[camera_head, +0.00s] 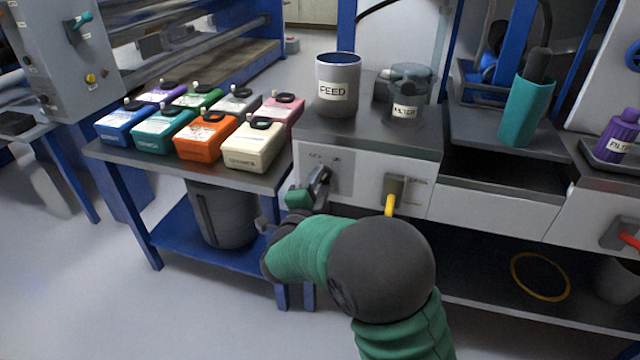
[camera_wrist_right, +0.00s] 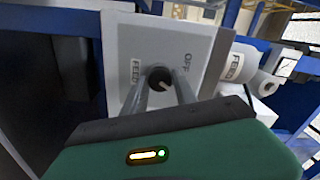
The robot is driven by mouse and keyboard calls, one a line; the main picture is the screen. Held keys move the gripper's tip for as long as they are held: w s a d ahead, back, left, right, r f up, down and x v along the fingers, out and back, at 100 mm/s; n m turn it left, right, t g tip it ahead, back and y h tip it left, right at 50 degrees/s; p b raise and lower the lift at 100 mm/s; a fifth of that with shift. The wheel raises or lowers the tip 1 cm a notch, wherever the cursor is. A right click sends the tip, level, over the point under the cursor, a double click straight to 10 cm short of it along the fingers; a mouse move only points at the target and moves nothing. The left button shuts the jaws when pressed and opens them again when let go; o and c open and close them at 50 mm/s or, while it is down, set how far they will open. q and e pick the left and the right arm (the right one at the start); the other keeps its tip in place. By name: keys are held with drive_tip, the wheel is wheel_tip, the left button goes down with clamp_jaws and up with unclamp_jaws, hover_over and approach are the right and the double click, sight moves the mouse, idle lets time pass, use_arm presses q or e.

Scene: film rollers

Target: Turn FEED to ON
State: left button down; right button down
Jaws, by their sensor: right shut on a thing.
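The FEED knob (camera_wrist_right: 160,77) is a dark round knob on a light grey control panel (camera_wrist_right: 124,35), with a FEED label (camera_wrist_right: 136,72) beside it. The word OFF shows near it in the right wrist view; an ON mark is not readable there. My right gripper (camera_wrist_right: 160,88) has a finger on each side of the knob and is shut on it. A small pale mark shows on the knob, but I cannot tell its setting. In the head view my right gripper (camera_head: 319,180) covers the knob on the panel front (camera_head: 345,180). My left gripper is not in view.
A grey FEED canister (camera_head: 338,75) and a FILTER jar (camera_head: 410,112) stand above the panel. To the right is another switch with a yellow lever (camera_head: 390,205). Several coloured boxes (camera_head: 205,138) fill the table at left, above a grey bin (camera_head: 222,215).

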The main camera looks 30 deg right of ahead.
drive_tip(key=shift+f, duration=0.15)
drive_tip(key=c, duration=1)
unclamp_jaws()
drive_tip(key=p+v, duration=0.5)
drive_tip(key=v, duration=1.1)
drive_tip(key=shift+s+a, duration=0.3)
